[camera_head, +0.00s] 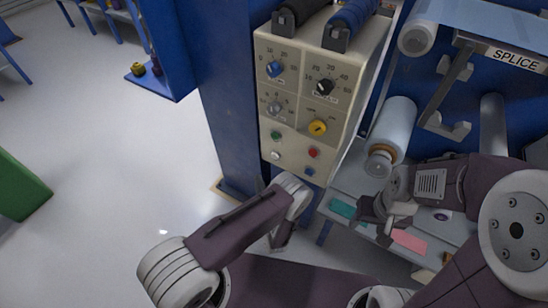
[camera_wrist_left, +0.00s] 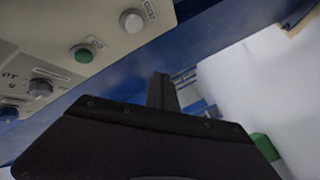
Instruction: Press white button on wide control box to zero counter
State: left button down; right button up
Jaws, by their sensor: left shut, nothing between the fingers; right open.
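The wide control box (camera_head: 294,140) is a cream panel with knobs and small buttons. Its white button (camera_head: 276,155) sits at the lower left, below the green button (camera_head: 276,135). The left wrist view also shows the white button (camera_wrist_left: 132,20) at the top, unobstructed, beside the green button (camera_wrist_left: 82,54). My left gripper (camera_head: 261,186) is below and slightly left of the white button; its fingers (camera_wrist_left: 160,90) are shut and empty, apart from the button. My right gripper (camera_head: 371,213) is open and empty over the bench at the right. The counter cannot be made out.
A blue post (camera_head: 215,90) stands left of the box. Right of it are a pale roller (camera_head: 392,132), a SPLICE sign (camera_head: 515,58) and a bench with coloured strips (camera_head: 409,241). Open floor lies at the left, with a green block (camera_head: 20,188).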

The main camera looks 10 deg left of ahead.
aim_at(275, 156)
pick_arm(q)
jog(key=w+d+b, duration=0.3)
jog(key=w+b, duration=0.1)
jog(key=w, duration=0.4)
jog(key=shift+w, duration=0.15)
dwell(1.9)
jog(key=shift+w+d+b, duration=0.1)
jog(key=shift+w+b, duration=0.2)
jog(key=shift+b, duration=0.15)
jog(key=shift+w+d+b, duration=0.15)
jog(key=shift+w+b, duration=0.2)
jog(key=shift+w, duration=0.1)
dwell(0.4)
jog(key=shift+s+r, duration=0.1)
jog(key=shift+s+a+p, duration=0.3)
jog(key=shift+s+p, duration=0.2)
jog(key=shift+s, duration=0.25)
